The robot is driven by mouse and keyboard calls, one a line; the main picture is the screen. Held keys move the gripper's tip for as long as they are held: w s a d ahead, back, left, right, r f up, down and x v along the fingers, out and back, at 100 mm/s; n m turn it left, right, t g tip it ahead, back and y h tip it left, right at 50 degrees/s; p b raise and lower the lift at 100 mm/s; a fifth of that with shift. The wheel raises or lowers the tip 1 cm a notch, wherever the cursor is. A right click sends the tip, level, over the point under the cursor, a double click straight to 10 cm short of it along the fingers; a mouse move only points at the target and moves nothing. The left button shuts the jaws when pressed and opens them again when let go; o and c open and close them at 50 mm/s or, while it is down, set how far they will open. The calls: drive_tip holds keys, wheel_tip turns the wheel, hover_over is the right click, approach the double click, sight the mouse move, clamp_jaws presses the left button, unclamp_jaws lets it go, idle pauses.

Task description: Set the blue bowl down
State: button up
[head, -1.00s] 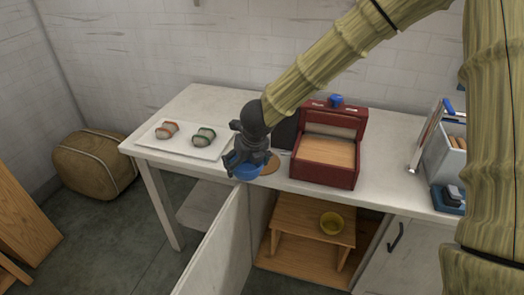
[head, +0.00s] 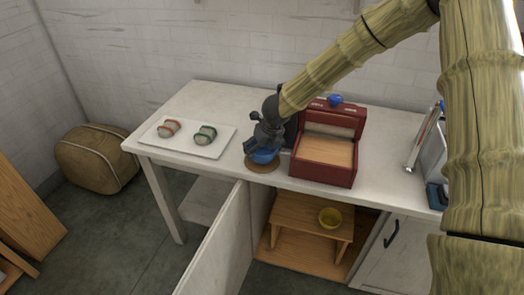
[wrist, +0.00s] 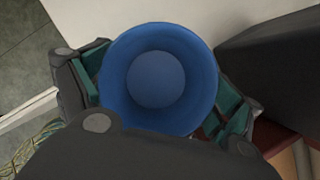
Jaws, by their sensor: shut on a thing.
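The blue bowl (head: 264,156) is between the fingers of my gripper (head: 265,147), over a round brown mat (head: 262,166) near the front edge of the white table. In the wrist view the bowl (wrist: 157,80) faces the camera, its inside empty, with a finger of my gripper (wrist: 155,95) pressed against each side. I cannot tell whether the bowl's base touches the mat.
A red box with a wooden panel (head: 325,150) stands close to the right of the bowl. A white tray (head: 188,149) with two wool skeins lies to the left.

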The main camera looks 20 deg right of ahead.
drive_tip(key=shift+w+f, duration=0.1)
drive_tip(key=shift+f, duration=0.6)
drive_tip(key=o, duration=0.7)
drive_tip(key=shift+f, duration=0.1)
drive_tip(key=v, duration=1.2)
